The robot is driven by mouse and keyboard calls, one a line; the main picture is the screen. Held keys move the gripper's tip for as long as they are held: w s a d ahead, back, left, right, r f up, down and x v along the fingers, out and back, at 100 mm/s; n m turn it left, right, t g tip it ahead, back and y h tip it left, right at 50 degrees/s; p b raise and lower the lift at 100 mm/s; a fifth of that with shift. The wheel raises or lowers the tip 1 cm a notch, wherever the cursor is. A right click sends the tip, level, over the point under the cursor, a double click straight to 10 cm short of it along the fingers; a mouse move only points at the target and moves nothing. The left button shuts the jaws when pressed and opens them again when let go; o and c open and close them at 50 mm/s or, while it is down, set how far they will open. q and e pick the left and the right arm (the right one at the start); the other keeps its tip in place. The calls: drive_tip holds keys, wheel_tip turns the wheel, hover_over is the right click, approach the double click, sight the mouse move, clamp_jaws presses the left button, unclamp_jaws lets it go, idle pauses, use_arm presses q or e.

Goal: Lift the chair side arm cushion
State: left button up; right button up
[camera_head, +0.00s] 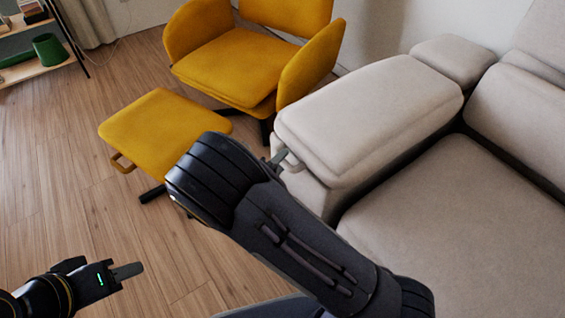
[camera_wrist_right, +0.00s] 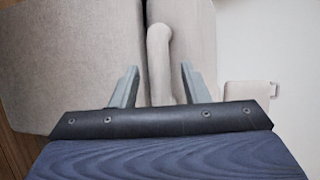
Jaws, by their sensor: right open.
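The pale beige arm cushion (camera_head: 370,112) lies flat on top of the sofa arm on the side facing the yellow chair. My right gripper (camera_head: 283,160) is at the cushion's near left corner, mostly hidden behind my own arm. In the right wrist view, its two fingers (camera_wrist_right: 159,70) are spread apart, with a narrow rounded beige ridge (camera_wrist_right: 159,50) between them. I cannot tell if either finger touches it. My left gripper (camera_head: 125,271) is low at the left, over the floor and away from the sofa; only one finger shows clearly.
The beige sofa seat (camera_head: 455,225) fills the right side, and a smaller beige cushion (camera_head: 453,60) sits behind the arm cushion. The yellow chair (camera_head: 240,65) and yellow footstool (camera_head: 160,128) stand left of the sofa arm. The wooden floor (camera_head: 60,190) at left is clear.

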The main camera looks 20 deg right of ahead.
drive_tip(key=shift+x, duration=0.85)
clamp_jaws()
